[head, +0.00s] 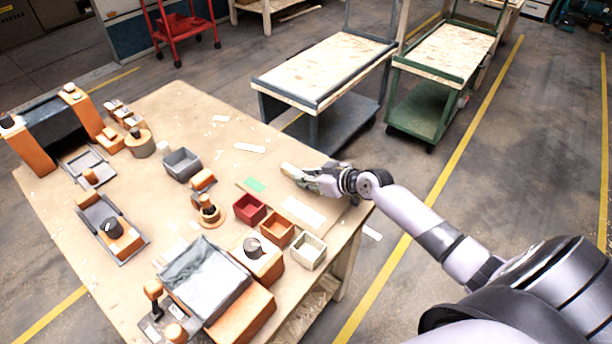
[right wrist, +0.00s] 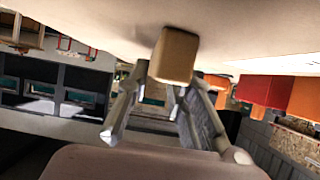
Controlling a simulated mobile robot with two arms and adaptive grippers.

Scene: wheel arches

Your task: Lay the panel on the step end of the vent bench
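My right gripper (head: 308,178) is low over the near right side of the table (head: 150,105). A small tan block (right wrist: 173,55) is at its fingertips in the right wrist view, and a pale piece (head: 291,171) shows there in the head view. The two fingers (right wrist: 160,110) stand apart, and I cannot tell whether they press on the block. Two orange structures stand on the table: one with a grey sheet (head: 205,277) in front, one with a dark middle (head: 58,125) at far left. I cannot tell which is the vent bench. My left gripper is not in view.
Red (head: 250,208), orange (head: 277,229) and white (head: 309,251) bins stand in a row near my right gripper. A grey bin (head: 182,163) and a green card (head: 255,185) lie farther left. Grey (head: 325,68) and green (head: 447,50) carts stand beyond the table.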

